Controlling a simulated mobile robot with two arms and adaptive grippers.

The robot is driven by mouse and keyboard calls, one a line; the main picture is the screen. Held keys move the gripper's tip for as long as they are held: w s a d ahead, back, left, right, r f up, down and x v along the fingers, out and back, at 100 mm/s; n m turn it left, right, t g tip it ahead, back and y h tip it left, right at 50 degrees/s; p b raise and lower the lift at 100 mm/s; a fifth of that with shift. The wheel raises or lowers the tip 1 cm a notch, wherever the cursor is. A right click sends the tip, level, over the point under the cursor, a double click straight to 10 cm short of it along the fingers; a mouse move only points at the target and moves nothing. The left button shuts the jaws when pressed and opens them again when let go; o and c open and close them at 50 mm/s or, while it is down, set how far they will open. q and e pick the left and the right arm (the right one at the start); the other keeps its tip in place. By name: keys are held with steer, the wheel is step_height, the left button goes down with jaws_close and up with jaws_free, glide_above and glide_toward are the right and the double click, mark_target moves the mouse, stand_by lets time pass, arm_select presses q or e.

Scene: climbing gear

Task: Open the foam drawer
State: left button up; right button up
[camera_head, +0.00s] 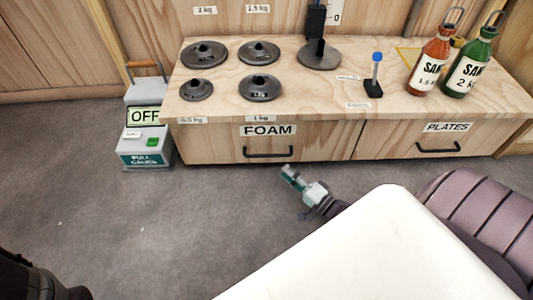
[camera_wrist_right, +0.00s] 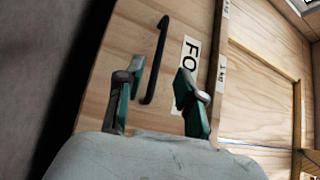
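The foam drawer (camera_head: 210,146) is the left wooden drawer in the front of the low bench, under a FOAM label (camera_head: 268,130). Its front looks flush with the bench, so it stands shut. Its dark bar handle (camera_head: 268,155) shows in full. My right gripper (camera_head: 288,176) is just below and in front of the handle in the head view. In the right wrist view my right gripper (camera_wrist_right: 160,100) is open, its green-padded fingers spread and empty. The handle (camera_wrist_right: 156,62) lies ahead, between the finger lines, apart from them. My left gripper is not in view.
The PLATES drawer (camera_head: 405,146) is at the right. Several dark weights (camera_head: 204,54) and two bottles (camera_head: 430,62) stand on the bench top (camera_head: 310,95). A grey pull gauge box (camera_head: 146,143) reading OFF stands left of the bench. The floor before the drawer is clear.

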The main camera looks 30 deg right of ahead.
mark_target(266, 155)
steer(key=b+x, duration=0.3)
steer(key=x, duration=0.6)
steer(key=shift+f+b, duration=0.2)
steer(key=shift+b, duration=0.2)
steer(key=shift+w+a+r, duration=0.1)
steer(key=shift+w+r, duration=0.05)
steer(key=shift+w, duration=0.2)
steer(key=shift+c, duration=0.3)
jaws_close()
